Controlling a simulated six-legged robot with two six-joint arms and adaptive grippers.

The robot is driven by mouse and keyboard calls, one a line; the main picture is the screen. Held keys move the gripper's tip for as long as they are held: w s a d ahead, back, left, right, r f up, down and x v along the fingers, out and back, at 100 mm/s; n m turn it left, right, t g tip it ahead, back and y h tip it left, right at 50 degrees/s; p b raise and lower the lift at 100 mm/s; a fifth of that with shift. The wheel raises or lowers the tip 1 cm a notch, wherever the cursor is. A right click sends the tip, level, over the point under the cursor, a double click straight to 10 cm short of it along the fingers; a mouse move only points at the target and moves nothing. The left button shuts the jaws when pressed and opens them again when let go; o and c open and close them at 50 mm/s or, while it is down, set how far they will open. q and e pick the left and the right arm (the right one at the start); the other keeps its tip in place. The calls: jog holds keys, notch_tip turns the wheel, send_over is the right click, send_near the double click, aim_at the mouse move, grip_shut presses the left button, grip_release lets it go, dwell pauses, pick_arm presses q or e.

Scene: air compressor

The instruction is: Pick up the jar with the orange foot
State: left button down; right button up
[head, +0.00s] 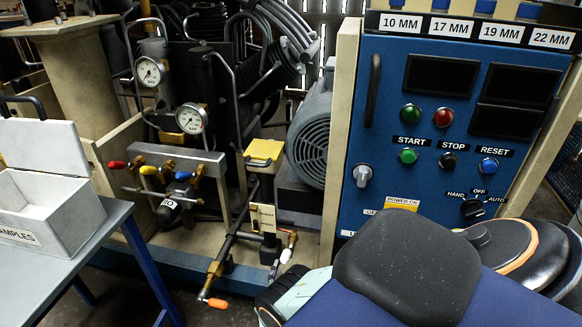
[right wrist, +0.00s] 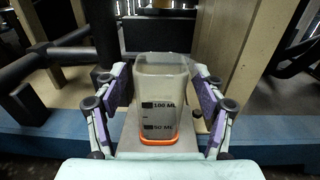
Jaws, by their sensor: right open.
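In the right wrist view, a clear measuring jar (right wrist: 162,85) with black marks "100 ML" and "50 ML" stands upright. Its orange foot (right wrist: 158,141) shows at its base. My right gripper (right wrist: 160,98) is open, with one finger on each side of the jar. A small gap seems to show on both sides; I cannot tell whether either finger touches it. In the head view part of my right gripper (head: 290,293) shows at the bottom, and my own arm covers much of that area. I cannot make out the jar there. My left gripper is not in view.
A blue control panel (head: 450,125) stands at the right. Gauges and a valve manifold (head: 178,158) are at the middle left. A drain pipe with an orange-tipped handle (head: 214,302) reaches low. A samples box (head: 45,185) sits on a grey table (head: 75,250) at the left.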

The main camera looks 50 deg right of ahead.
jog(key=shift+c, duration=0.4)
jog(key=c, duration=1.2)
jog(key=shift+r, duration=0.15)
